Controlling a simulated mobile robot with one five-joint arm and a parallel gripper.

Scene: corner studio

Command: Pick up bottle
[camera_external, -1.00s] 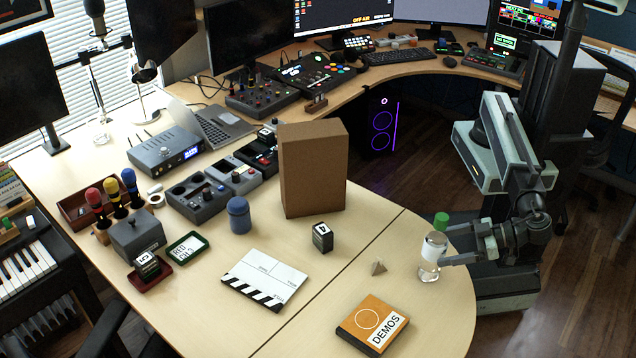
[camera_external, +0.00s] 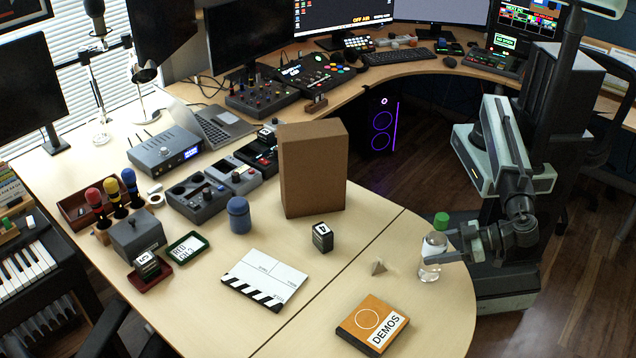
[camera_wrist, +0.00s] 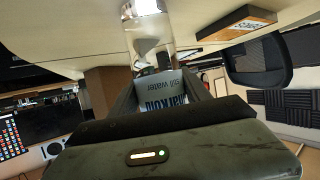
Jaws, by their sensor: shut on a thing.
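A clear bottle with a green cap and a white label (camera_external: 433,246) stands upright near the right edge of the wooden desk (camera_external: 330,325). My gripper (camera_external: 440,256) reaches in from the right and is shut on the bottle around its label. In the wrist view the bottle's label (camera_wrist: 160,92), with "still water" lettering upside down, sits between the fingers. The bottle's clear base end (camera_wrist: 148,25) shows above it in that view. I cannot tell whether the base is just touching the desk or slightly off it.
An orange DEMOS box (camera_external: 372,325) lies to the lower left of the bottle. A small pyramid (camera_external: 378,267) and a dark block numbered 4 (camera_external: 322,237) are further left.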

